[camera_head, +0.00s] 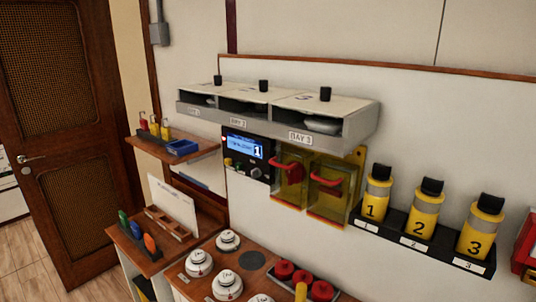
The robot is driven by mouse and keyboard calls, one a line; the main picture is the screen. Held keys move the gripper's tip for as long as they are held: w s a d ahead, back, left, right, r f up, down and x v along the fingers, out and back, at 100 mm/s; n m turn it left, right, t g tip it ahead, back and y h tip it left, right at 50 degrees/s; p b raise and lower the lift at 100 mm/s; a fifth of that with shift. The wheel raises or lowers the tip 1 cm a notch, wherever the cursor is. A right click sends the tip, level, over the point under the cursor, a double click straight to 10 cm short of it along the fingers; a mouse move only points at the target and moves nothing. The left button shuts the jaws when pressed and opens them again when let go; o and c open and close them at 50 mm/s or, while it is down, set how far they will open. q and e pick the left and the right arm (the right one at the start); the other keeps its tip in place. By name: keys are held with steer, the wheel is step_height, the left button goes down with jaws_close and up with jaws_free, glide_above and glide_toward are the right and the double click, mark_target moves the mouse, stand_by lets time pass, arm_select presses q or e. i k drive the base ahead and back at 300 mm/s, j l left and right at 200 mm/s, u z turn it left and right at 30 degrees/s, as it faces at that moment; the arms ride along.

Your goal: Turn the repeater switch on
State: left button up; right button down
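A dark control panel (249,155) with a lit blue screen showing a "1" is mounted on the wall at the centre. It has small buttons and a round knob below the screen; their lettering is too small to read. To its right are two yellow see-through boxes with red handles, a left one (288,170) and a right one (325,182). I cannot tell which part is the repeater switch or whether it is on. Neither of my grippers is in view.
A grey-white shelf unit (364,124) with labelled compartments juts out above the panel. Numbered yellow bottles stand in a black rack (400,232) to the right. Below, a wooden counter (204,267) holds white round devices and red round pieces (284,269). A wooden door (80,205) stands at left.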

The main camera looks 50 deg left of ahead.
mark_target(256, 172)
steer(key=u, duration=1.8)
